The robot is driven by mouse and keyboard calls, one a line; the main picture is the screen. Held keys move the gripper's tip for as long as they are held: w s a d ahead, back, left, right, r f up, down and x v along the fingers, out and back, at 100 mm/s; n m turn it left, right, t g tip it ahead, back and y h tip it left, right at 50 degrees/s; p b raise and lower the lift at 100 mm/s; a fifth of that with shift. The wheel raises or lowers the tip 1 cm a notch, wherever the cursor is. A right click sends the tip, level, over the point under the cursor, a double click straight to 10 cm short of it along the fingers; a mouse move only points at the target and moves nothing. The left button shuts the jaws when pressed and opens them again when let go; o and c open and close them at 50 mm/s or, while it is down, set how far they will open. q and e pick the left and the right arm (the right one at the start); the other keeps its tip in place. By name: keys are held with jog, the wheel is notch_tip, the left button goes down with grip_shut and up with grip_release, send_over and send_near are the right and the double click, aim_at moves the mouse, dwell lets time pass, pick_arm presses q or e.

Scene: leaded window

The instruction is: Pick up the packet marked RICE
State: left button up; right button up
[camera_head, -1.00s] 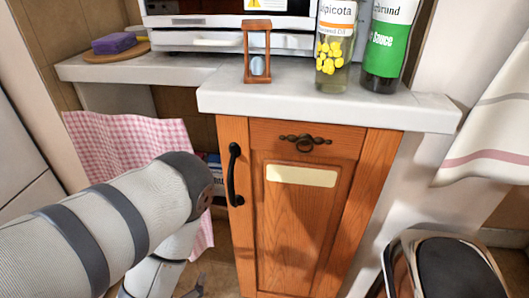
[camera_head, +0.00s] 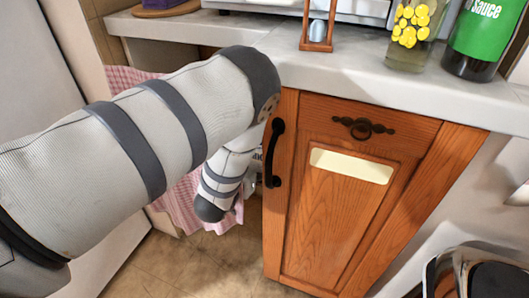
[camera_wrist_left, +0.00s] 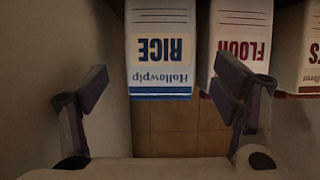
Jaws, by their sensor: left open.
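The packet marked RICE (camera_wrist_left: 160,50) shows upside down in the left wrist view, white with a yellow label, blue letters and a blue stripe at its end. My left gripper (camera_wrist_left: 160,95) is open and empty, with one finger on each side of the packet's line. The packet lies ahead of the fingers, and I cannot tell whether they reach beside it. In the head view my left arm hides the gripper and most of the space beside the cabinet. My right gripper is not in view.
The FLOUR packet (camera_wrist_left: 237,45) stands close beside RICE, near the right finger. Another packet (camera_wrist_left: 309,55) is beyond it. An orange wooden cabinet (camera_head: 335,225) stands right of my left arm. A pink checked cloth (camera_head: 180,205) hangs behind it. The counter (camera_head: 350,75) is above.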

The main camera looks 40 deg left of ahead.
aim_at(260, 154)
pick_arm(q)
jog(key=x, duration=0.2)
jog(key=b+x, duration=0.1)
jog(key=x, duration=0.3)
jog(key=shift+w+a+r, duration=0.1)
jog(key=shift+w+r, duration=0.15)
jog(key=c, duration=1.3)
jog(key=shift+r, duration=0.1)
